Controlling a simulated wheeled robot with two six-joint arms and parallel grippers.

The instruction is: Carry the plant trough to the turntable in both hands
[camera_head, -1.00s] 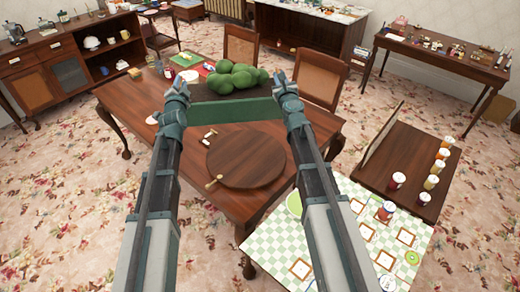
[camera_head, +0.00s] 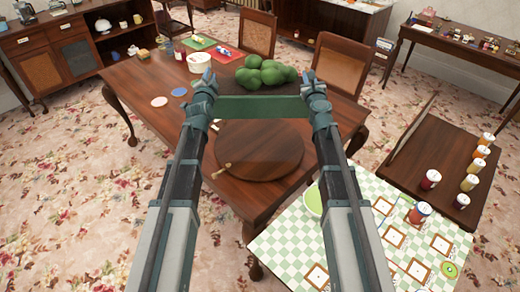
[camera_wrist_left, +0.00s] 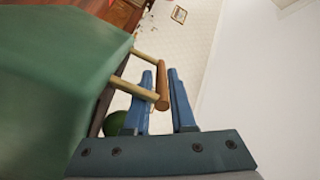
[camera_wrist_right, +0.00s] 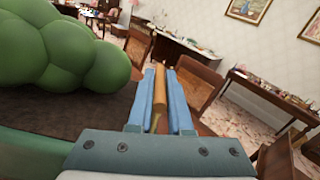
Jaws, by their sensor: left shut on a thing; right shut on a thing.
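The green plant trough (camera_head: 262,107) with dark soil and round green plants (camera_head: 264,72) is held level between my two grippers, above the wooden table. My left gripper (camera_head: 207,80) is shut on the trough's left wooden handle, which shows in the left wrist view (camera_wrist_left: 162,86). My right gripper (camera_head: 311,82) is shut on the right wooden handle, seen between its fingers in the right wrist view (camera_wrist_right: 159,90). The turntable (camera_head: 262,150) is a round dark wooden disc on the table, nearer to me than the trough. A small wooden knob (camera_head: 222,171) shows at its left edge.
The table (camera_head: 150,80) also holds a white tub (camera_head: 200,62), a red tray, a green tray and two small discs left of the trough. Chairs (camera_head: 338,65) stand behind. A checkered table (camera_head: 275,240) and a wooden stand (camera_head: 425,150) with several jars are at right.

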